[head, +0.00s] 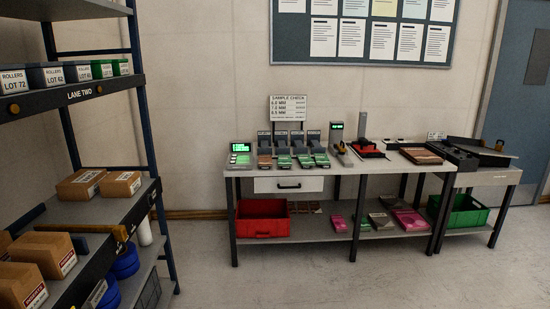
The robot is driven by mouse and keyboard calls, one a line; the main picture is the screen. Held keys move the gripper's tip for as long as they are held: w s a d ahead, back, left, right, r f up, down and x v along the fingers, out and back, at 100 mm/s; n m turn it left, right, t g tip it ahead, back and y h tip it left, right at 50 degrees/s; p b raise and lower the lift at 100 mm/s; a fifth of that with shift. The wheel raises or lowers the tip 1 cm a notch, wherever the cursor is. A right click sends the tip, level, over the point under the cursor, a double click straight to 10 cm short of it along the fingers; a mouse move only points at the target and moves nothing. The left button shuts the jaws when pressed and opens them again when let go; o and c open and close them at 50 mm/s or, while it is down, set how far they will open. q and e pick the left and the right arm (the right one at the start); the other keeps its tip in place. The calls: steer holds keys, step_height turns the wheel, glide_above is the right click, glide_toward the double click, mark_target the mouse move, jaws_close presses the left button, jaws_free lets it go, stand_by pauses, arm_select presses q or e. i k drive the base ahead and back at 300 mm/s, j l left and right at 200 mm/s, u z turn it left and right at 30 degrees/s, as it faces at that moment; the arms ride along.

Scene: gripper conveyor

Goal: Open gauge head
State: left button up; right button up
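Neither of my grippers is in view.
The bench (262,172) also holds a green-screened scale (240,147) and several dark bins under a sample check sign (288,101). A red crate (262,232) sits below. A loaded rack (75,98) stands at left. The floor (330,275) in front is clear.

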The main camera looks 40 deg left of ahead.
mark_target(341, 147)
steer(key=i+j+u, duration=0.5)
steer(key=i, duration=0.3)
steer(key=i+j+u, duration=0.2)
steer(key=i, duration=0.25)
steer(key=i+j, duration=0.2)
steer(key=i, duration=0.4)
steer(key=i+j+u, duration=0.1)
steer(key=i+j, duration=0.15)
steer(key=i, duration=0.3)
steer(key=i+j, duration=0.15)
steer(key=i, duration=0.45)
steer(key=i+j, duration=0.2)
steer(key=i, duration=0.4)
steer(key=u, duration=0.05)
